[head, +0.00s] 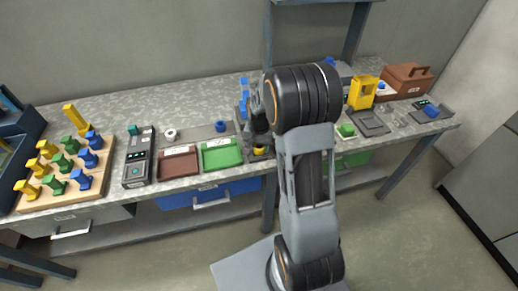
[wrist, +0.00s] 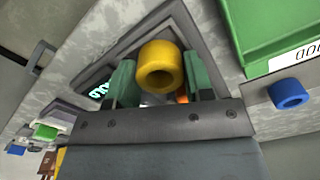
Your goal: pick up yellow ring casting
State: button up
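The yellow ring casting (wrist: 160,65) sits between the two green fingers of my gripper (wrist: 160,80) in the wrist view, its hole facing the camera. Both fingers appear to press against its sides. In the head view the yellow ring casting (head: 259,150) shows as a small yellow spot low beneath my gripper (head: 258,142), close to the bench top. My arm hides part of the area there. I cannot tell whether the ring touches the dark-framed fixture (wrist: 190,30) behind it.
A green tray (head: 222,154) and a brown tray (head: 179,163) lie left of my gripper. A blue ring (head: 221,126) and a white ring (head: 170,134) stand behind them. A peg board (head: 100,190) is far left. A yellow fixture (head: 363,92) and brown toolbox (head: 407,78) stand right.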

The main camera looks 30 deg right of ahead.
jog(key=c, duration=0.5)
jog(key=shift+r, duration=0.15)
